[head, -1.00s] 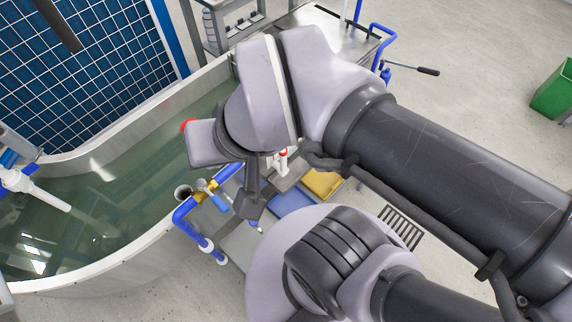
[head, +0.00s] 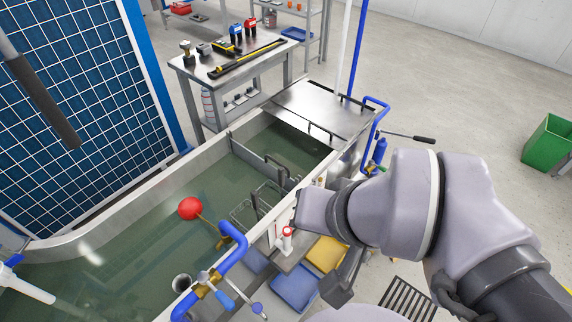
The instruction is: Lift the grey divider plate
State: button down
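The grey divider plate (head: 248,154) stands across the water tank in the head view, its upper edge above the water between the two long walls. A dark handle (head: 277,167) shows near its right end. My gripper (head: 337,287) is at the lower right, outside the tank's near wall and over the trays there. It is well apart from the plate. I see only its dark side, and my wrist hides part of it, so I cannot tell whether it is open or shut. The plate's lower part is under water.
A wire basket (head: 258,204) sits in the tank just nearer than the plate. A red float (head: 190,208) is to its left. Blue pipework (head: 232,245) rises at the near wall. A steel cover (head: 318,108) lies at the far end, beside a tool table (head: 220,75).

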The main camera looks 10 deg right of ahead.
aim_at(263, 166)
jog(key=i+l+u, duration=0.1)
jog(key=l, duration=0.25)
jog(key=i+l+u, duration=0.15)
jog(key=l, duration=0.25)
jog(key=i+l+u, duration=0.1)
jog(key=i+l, duration=0.15)
jog(key=l, duration=0.15)
jog(key=i+l+u, duration=0.1)
jog(key=l, duration=0.3)
